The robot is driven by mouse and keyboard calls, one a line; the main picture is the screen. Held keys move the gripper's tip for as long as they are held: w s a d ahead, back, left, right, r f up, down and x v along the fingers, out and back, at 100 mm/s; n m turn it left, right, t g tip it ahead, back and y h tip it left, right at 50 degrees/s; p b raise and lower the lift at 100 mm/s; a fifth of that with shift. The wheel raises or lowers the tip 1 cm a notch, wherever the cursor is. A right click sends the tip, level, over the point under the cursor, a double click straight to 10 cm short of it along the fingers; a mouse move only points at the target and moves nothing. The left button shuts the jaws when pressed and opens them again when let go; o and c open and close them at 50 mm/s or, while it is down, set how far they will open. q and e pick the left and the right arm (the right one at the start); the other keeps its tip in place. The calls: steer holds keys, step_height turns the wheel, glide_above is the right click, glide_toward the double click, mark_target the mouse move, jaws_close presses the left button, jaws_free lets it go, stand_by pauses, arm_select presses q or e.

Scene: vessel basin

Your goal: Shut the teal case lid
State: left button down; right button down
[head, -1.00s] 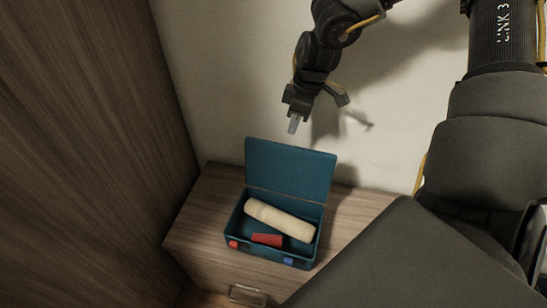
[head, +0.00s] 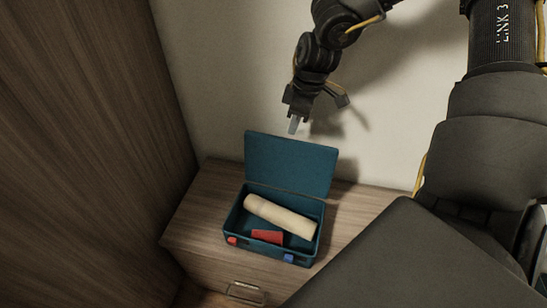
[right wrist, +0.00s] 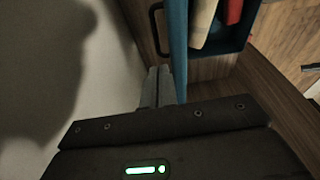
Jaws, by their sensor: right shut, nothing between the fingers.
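The teal case (head: 243,238) stands on a wooden cabinet with its lid (head: 290,163) raised upright at the back. Inside lie a cream-coloured cylinder (head: 280,216) and a red block (head: 267,236). My right gripper (head: 294,126) is shut and empty, at the lid's upper edge near its middle; I cannot tell whether it touches. In the right wrist view the shut fingers (right wrist: 158,88) are on the wall side of the lid (right wrist: 178,45), which is seen edge-on. My left gripper is not in view.
The case has a red latch and a blue latch on its front. A wall (head: 210,90) stands close behind the cabinet (head: 195,215), and a tall wooden panel (head: 85,130) rises at the left. The cabinet top is clear on both sides of the case.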

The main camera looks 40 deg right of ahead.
mark_target(289, 147)
steer(key=shift+s+d+b+x, duration=0.1)
steer(key=shift+b+x, duration=0.6)
steer(key=shift+x, duration=0.1)
steer(key=shift+s+d+b+x, duration=0.1)
steer(key=shift+s+b+x, duration=0.05)
steer(key=shift+b+x, duration=0.55)
steer(key=shift+f, duration=0.15)
steer(key=shift+a, duration=0.1)
steer(key=shift+s+a+b, duration=0.55)
steer(key=shift+s+a, duration=0.65)
steer(key=shift+a, duration=0.1)
steer(key=shift+w+a+f, duration=0.1)
steer(key=shift+a+f, duration=0.05)
steer(key=shift+f, duration=0.1)
steer(key=shift+a+r, duration=0.25)
steer(key=shift+a, duration=0.1)
steer(key=shift+d+r, duration=0.1)
steer(key=shift+r, duration=0.3)
steer(key=w+a+p+v, duration=0.1)
steer(key=p+v, duration=0.4)
steer(key=v, duration=0.2)
steer(key=shift+r, duration=0.25)
